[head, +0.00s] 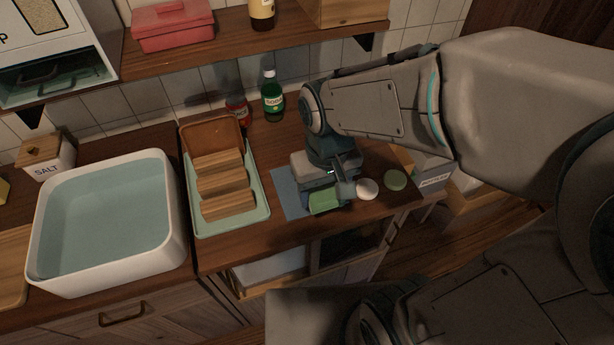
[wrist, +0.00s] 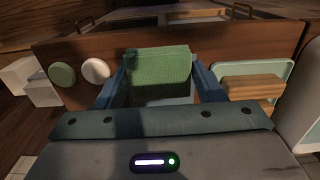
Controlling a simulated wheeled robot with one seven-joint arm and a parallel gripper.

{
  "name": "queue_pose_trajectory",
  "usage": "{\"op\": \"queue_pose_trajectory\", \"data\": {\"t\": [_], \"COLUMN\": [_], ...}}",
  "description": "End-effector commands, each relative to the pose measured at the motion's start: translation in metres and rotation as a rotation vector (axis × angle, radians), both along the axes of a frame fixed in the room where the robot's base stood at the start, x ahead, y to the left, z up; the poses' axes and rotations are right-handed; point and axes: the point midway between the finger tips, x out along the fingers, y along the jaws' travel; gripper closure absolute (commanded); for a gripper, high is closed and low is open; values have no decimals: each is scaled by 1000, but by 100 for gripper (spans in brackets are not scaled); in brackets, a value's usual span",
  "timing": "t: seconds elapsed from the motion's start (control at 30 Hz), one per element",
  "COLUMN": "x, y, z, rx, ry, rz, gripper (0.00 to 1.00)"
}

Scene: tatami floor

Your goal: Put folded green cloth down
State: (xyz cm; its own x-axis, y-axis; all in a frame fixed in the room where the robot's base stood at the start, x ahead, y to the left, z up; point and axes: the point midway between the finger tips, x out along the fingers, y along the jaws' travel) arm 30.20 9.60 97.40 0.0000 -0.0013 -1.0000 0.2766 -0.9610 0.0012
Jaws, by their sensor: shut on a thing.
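The folded green cloth (head: 325,203) is at my gripper (head: 333,192) in the head view, above or at the front edge of a blue mat (head: 287,192) on the wooden counter. In the wrist view the cloth (wrist: 158,72) lies between the two blue fingers of my gripper (wrist: 160,85), which are shut on it. A bit of blue shows beneath the cloth there. I cannot tell whether the cloth touches the mat. My gripper and arm hide part of the mat.
A white round thing (head: 367,189) and a green round thing (head: 395,180) lie just right of my gripper. A green tray (head: 259,213) with wooden slats stands left of the mat, then a white basin (head: 40,255). A green bottle (head: 272,97) stands behind.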

Motion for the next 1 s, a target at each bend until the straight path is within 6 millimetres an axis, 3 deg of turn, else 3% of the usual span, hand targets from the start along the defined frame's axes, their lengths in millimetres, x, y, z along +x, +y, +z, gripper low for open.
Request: {"op": "queue_pose_trajectory", "data": {"t": [0.7,1.0], "x": [101,111], "y": [20,22], "z": [-61,-81], "rx": [-1,-1], "ry": [2,4], "rz": [-2,-2], "gripper": [62,62]}}
